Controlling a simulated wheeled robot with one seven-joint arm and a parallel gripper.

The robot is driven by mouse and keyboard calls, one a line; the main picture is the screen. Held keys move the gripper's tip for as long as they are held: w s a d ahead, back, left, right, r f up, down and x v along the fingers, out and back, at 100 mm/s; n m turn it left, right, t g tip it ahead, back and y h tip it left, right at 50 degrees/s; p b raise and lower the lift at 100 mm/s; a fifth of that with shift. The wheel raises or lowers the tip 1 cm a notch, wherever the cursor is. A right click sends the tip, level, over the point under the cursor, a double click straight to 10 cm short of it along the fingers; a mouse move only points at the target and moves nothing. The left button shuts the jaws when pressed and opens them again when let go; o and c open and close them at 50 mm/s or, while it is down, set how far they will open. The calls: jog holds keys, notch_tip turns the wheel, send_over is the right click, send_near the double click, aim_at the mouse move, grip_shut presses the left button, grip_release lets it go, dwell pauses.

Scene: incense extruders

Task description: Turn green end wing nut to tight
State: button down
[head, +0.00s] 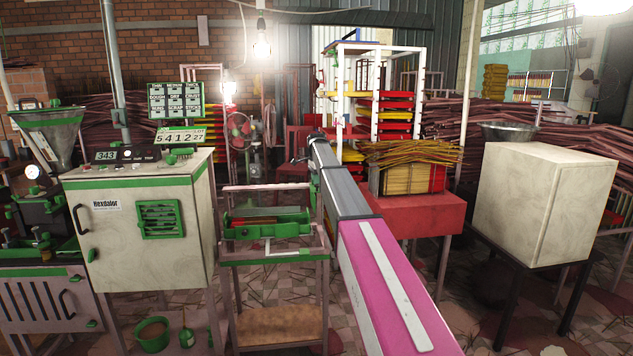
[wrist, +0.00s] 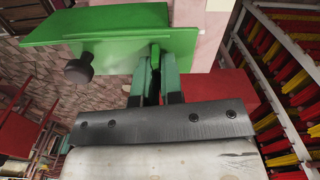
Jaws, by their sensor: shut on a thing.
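In the wrist view, my gripper (wrist: 156,76) has its two fingers closed around a small green wing nut (wrist: 155,52). The nut sits at the edge of a green metal part (wrist: 100,27), and the fingers partly hide it. A dark round knob (wrist: 78,70) sticks out of the same green part, left of the fingers and apart from them. In the head view, a green trough-like device (head: 265,226) stands on a metal stand, and my arm reaches to its right end. My fingers and the nut cannot be made out there. The nut's tightness cannot be told.
A cream cabinet machine (head: 140,225) with green trim stands left of the stand. A red table (head: 420,212) with bundled sticks is at the right, and a cream box (head: 535,200) on a dark table is further right. A rack (head: 375,95) of red and yellow trays stands behind.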

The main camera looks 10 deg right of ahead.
jog(key=c, duration=1.3)
grip_release()
jog(key=shift+o, duration=0.2)
notch_tip(320, 180, up, 11)
jog(key=shift+s+f, duration=0.1)
jog(key=shift+s, duration=0.05)
